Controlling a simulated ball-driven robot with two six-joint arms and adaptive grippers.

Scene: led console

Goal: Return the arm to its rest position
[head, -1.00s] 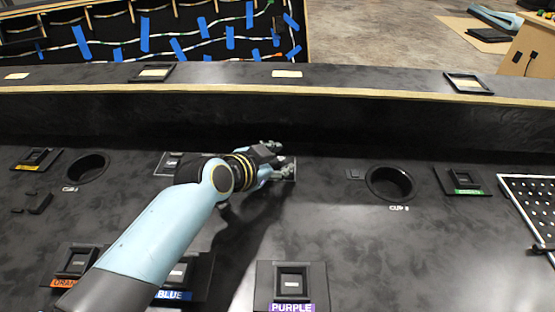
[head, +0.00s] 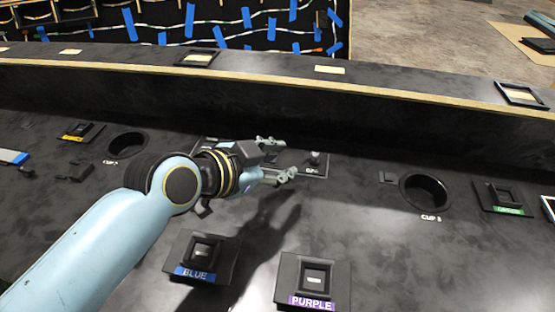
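My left arm comes in from the lower left of the head view, over the black console (head: 380,270). My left gripper (head: 281,159) is near the middle of the console, with its two fingers spread apart and nothing visible between them. It is above or beside a small labelled plate (head: 318,168) that it partly hides; I cannot tell whether it touches it. My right arm and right gripper do not show.
Another cup hole (head: 127,146) and a yellow-labelled button (head: 81,131) are at left. A raised ledge (head: 270,66) runs behind.

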